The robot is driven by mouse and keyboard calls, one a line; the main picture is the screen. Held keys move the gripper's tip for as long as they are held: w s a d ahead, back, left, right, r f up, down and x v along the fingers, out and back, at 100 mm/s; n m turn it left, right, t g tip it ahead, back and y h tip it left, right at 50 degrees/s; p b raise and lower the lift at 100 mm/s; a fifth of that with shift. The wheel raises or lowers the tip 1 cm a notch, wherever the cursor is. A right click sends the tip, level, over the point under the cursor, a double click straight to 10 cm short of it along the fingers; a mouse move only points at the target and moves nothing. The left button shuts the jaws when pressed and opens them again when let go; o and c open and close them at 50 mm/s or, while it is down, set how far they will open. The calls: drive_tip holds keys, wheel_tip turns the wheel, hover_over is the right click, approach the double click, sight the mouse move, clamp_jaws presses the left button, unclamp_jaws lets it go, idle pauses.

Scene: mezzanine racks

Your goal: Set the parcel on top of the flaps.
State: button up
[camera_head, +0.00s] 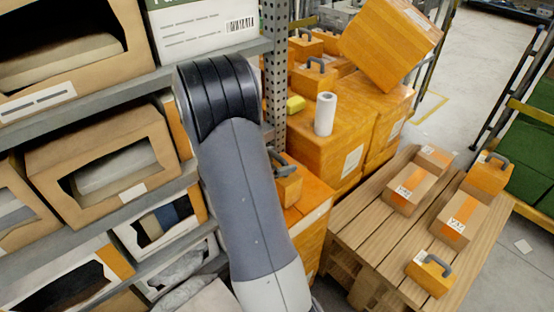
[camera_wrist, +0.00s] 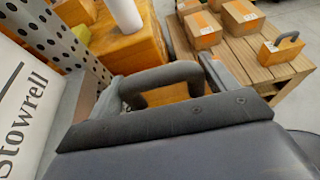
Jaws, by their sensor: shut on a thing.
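In the wrist view my gripper (camera_wrist: 158,82) is shut on the dark grey handle of an orange parcel (camera_wrist: 165,97), whose body is mostly hidden below the fingers. In the head view my gripper is hidden behind my own arm. A small orange parcel with a dark handle (camera_head: 288,186) shows just right of my arm there; I cannot clearly see whether it is the held one. No open flaps stand out. Closed taped cartons (camera_head: 408,188) and (camera_head: 461,220) lie on a wooden pallet (camera_head: 372,220) at the right.
Handled orange boxes (camera_head: 491,174) and (camera_head: 428,275) also stand on the pallet. A white roll (camera_head: 325,113) stands on stacked orange boxes (camera_head: 340,150). Shelving with open-fronted cartons (camera_head: 103,170) fills the left, and a perforated post (camera_head: 275,60) stands beside it. Floor (camera_head: 475,60) is clear behind the pallet.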

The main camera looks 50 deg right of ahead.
drive_tip(key=o, duration=1.6)
drive_tip(key=shift+o, duration=0.2)
drive_tip(key=shift+r+p, duration=0.25)
drive_tip(key=shift+p, duration=0.05)
drive_tip(key=v, duration=1.2)
drive_tip(key=shift+f, duration=0.15)
drive_tip(key=x, duration=1.2)
drive_tip(key=shift+d+f+b, duration=0.1)
drive_tip(key=shift+f+b, duration=0.3)
wheel_tip(320, 180, up, 3)
drive_tip(key=shift+f+p, duration=0.15)
drive_tip(key=shift+p, duration=0.25)
drive_tip(key=shift+r, duration=0.4)
